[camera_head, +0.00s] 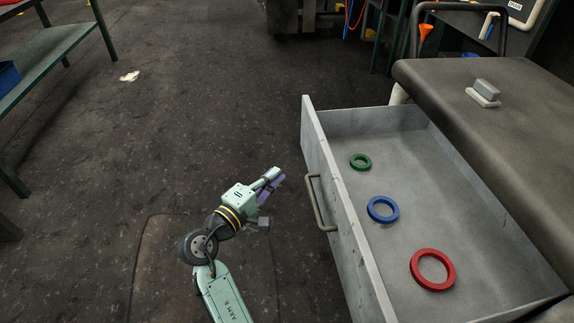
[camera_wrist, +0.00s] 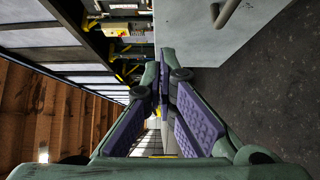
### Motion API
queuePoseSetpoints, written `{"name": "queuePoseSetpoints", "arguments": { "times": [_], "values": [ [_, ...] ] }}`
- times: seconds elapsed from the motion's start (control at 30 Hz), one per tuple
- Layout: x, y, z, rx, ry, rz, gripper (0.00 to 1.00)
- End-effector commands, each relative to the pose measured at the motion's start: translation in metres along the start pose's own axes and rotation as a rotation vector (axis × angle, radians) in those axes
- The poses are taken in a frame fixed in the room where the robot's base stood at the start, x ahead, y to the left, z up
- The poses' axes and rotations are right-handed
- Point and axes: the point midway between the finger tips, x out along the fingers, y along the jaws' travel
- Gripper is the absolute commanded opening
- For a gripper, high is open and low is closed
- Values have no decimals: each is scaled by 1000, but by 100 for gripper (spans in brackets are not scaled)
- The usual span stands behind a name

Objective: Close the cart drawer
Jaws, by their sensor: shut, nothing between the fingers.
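The cart drawer (camera_head: 345,205) is pulled far out of the cart (camera_head: 470,90) toward the left in the head view. Its grey front carries a bar handle (camera_head: 318,203). My gripper (camera_head: 275,180) is just left of the drawer front, level with the handle and apart from it. In the wrist view my gripper (camera_wrist: 165,85) has its purple-padded fingers together at the tips, with nothing between them. The drawer front (camera_wrist: 205,35) and part of the handle (camera_wrist: 238,10) show at the top of the wrist view.
A green ring (camera_head: 360,162), a blue ring (camera_head: 382,210) and a red ring (camera_head: 432,270) lie in the drawer. A green-framed shelf (camera_head: 45,55) stands at the upper left. The floor left of the drawer is mostly clear.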

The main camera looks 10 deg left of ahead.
Motion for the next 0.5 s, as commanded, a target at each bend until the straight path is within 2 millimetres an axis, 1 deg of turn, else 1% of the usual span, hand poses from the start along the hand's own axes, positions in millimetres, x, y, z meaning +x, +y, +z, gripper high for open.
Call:
{"name": "queuePoseSetpoints", "arguments": {
  "times": [0.3,0.43,0.5],
  "values": [
    [67,1,2,2,-4,3,0],
    [93,1,1,4,-3,3,0],
    [100,-1,12,6,-3,0,0]
  ]
}}
